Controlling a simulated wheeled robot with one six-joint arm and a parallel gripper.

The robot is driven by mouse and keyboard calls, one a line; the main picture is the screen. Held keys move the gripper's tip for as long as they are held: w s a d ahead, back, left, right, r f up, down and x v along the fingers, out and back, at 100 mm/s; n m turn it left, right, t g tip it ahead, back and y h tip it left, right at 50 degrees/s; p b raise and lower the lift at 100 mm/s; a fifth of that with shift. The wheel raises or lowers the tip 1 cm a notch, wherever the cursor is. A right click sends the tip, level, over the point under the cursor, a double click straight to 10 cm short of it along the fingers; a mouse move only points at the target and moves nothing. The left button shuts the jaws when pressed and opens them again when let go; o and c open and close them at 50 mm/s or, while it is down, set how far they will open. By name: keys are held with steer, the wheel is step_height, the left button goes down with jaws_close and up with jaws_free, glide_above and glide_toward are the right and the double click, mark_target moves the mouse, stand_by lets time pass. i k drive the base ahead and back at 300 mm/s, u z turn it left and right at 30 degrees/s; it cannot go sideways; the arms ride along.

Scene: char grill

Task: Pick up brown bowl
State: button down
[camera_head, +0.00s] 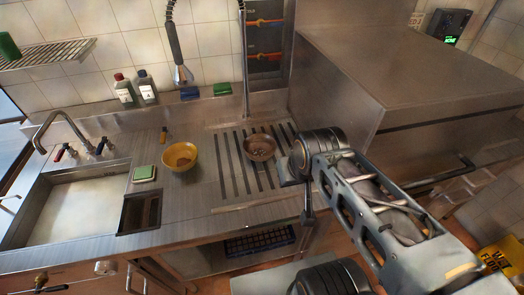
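The brown bowl (259,147) sits upright on the ribbed drainboard, to the right of the yellow bowl. Nothing is touching it. My arm reaches in from the lower right. My gripper (307,222) appears to point down below the arm's end joint, near the counter's front edge. It is to the right of the brown bowl and nearer the camera, apart from it. Its fingers are small and dark, and I cannot tell whether they are open or shut.
A yellow bowl (180,157) stands left of the drainboard (226,172). A sink (78,207) with a tap is at far left, beside a green sponge (144,173). Two bottles (125,90) stand at the back. A hanging sprayer (182,75) and a large steel machine (400,70) flank the drainboard.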

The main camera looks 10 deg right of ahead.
mark_target(258, 146)
steer(key=u, duration=0.5)
steer(key=k, duration=0.6)
steer(key=u, duration=1.15)
steer(key=i, duration=1.05)
steer(key=z, duration=0.45)
